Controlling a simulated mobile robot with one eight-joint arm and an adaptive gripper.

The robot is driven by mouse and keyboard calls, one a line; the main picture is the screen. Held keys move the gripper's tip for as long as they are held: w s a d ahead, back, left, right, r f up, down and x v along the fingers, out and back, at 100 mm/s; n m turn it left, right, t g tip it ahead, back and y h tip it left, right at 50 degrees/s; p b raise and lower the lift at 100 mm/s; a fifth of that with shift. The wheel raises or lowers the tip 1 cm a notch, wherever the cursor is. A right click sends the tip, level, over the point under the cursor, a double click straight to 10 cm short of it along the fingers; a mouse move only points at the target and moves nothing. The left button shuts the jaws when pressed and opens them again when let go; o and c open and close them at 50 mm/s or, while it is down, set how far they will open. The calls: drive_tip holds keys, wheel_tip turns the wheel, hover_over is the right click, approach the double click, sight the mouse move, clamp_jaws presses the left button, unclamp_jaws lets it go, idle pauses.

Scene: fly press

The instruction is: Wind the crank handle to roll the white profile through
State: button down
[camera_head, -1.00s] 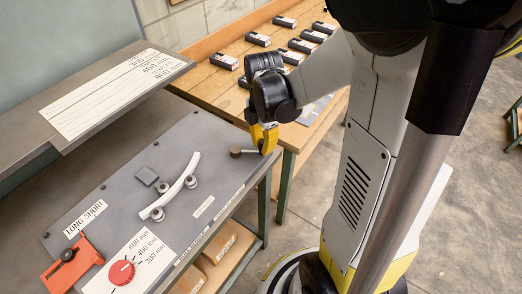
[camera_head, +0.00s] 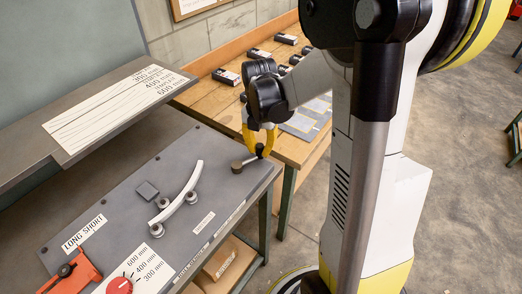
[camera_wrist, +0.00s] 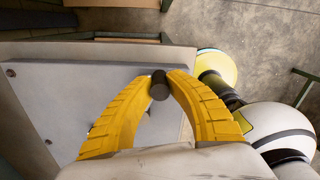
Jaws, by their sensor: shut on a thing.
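The crank handle's upright dark knob (camera_wrist: 159,86) is held between the two yellow fingertips of my gripper (camera_wrist: 160,80) in the wrist view. In the head view my gripper (camera_head: 257,148) is at the far right end of the grey bench top, up and right of the crank's round hub (camera_head: 238,167). The crank arm is mostly hidden there. The white profile (camera_head: 182,193) is a gently curved strip lying among several small rollers (camera_head: 163,203), left of the crank. Its upper end reaches well past the rollers.
A raised grey shelf with a template sheet (camera_head: 115,105) stands at the left. A red dial (camera_head: 119,286) and an orange clamp-like part (camera_head: 70,270) are at the front left. A wooden table (camera_head: 225,98) with several dark boxes is behind the crank.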

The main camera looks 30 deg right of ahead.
idle(0.4)
drive_tip(key=c, duration=1.3)
unclamp_jaws()
drive_tip(key=shift+o, duration=0.2)
wheel_tip(320, 180, up, 12)
drive_tip(key=s+a+m+t, duration=0.3)
drive_tip(key=s+a+m, duration=0.2)
drive_tip(key=m, duration=0.7)
drive_tip(key=s+a+m+t, duration=0.4)
drive_tip(key=s+a+m, duration=0.2)
drive_tip(key=m, duration=0.7)
drive_tip(key=shift+a+r, duration=0.3)
drive_tip(key=shift+a, duration=0.7)
